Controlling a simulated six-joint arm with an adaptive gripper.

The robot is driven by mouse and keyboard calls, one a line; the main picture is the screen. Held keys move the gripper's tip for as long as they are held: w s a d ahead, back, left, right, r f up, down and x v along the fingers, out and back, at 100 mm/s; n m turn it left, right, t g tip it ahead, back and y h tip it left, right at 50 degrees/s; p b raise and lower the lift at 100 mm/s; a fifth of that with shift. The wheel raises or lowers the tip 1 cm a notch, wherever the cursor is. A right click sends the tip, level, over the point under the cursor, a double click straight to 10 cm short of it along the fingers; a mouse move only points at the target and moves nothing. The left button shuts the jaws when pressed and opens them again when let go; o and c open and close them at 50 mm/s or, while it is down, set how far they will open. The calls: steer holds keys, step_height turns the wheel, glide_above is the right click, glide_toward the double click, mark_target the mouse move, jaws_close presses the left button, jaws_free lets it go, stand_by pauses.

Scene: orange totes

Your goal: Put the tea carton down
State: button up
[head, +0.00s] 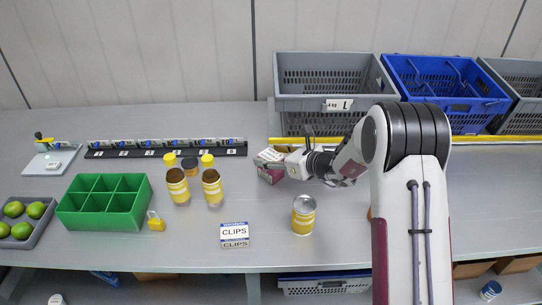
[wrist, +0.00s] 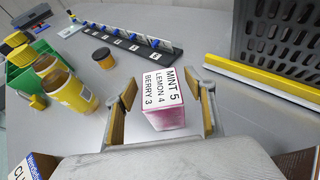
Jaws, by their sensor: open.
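The tea carton (wrist: 165,100) is a small pink box with a white label reading MINT 5, LEMON 4, BERRY 3. In the head view the carton (head: 270,172) is on the grey table, in front of the grey crate marked L. My gripper (wrist: 165,108) is open, with one finger on each side of the carton. In the wrist view a gap shows on both sides. In the head view my gripper (head: 283,165) reaches the carton from the right and hides part of it.
Jars with yellow labels (head: 178,187) stand left of the carton, and a can (head: 303,215) stands in front right. A green divided bin (head: 105,226) is further left. A yellow strip (head: 480,139) runs before the grey crate (head: 330,103). A CLIPS box (head: 234,235) lies near the front edge.

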steer(key=v, duration=1.2)
stand_by(0.7)
steer(key=s+a+r+n+g, duration=0.2)
steer(key=s+r+n, duration=0.1)
steer(key=s+n, duration=0.3)
steer(key=s+a+r+n+g+h, duration=0.1)
steer(key=s+a+r+n, duration=0.2)
steer(key=s, duration=0.5)
steer(key=s+a+r+n+g, duration=0.1)
steer(key=s+r+n+g, duration=0.1)
steer(key=s+r+n, duration=0.4)
steer(key=s+d+n+h, duration=0.4)
steer(key=s+d+n, duration=0.2)
steer(key=s, duration=0.4)
steer(key=s+d+n+t+h, duration=0.1)
steer(key=s+d+n+h, duration=0.3)
steer(key=s, duration=0.6)
steer(key=d+n, duration=0.2)
steer(key=d, duration=0.1)
steer(key=shift+f, duration=0.25)
steer(key=shift+d, duration=0.1)
